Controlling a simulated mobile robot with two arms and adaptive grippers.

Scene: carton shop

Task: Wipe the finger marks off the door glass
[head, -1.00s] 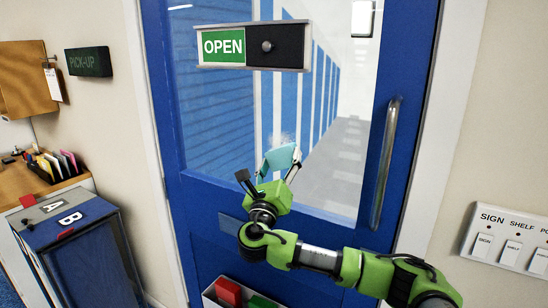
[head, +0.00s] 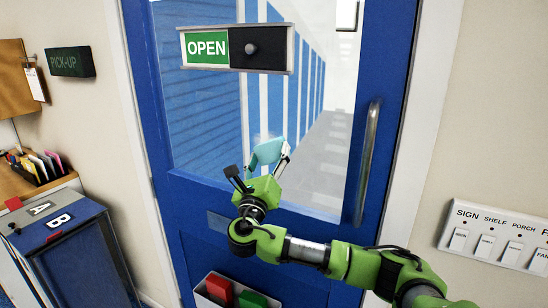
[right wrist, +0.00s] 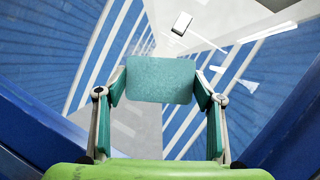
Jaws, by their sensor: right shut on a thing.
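The blue door (head: 190,222) has a large glass pane (head: 205,110). My right gripper (head: 260,164) is shut on a teal cloth or pad (head: 266,150) and holds it at the lower middle of the glass. The pad also shows in the right wrist view (right wrist: 160,78), spanning between both fingers. Whether it touches the glass I cannot tell. In the right wrist view, whitish smears (right wrist: 238,77) show right of the pad. I cannot tell if they are finger marks or reflections. A faint pale patch shows just above the pad in the head view. My left gripper is out of view.
An OPEN slider sign (head: 236,48) is on the upper glass. A vertical metal handle (head: 368,160) is on the door's right side. A tray (head: 208,299) with red and green blocks is low down. A switch panel (head: 500,240) is right; a blue A/B box (head: 75,255) is left.

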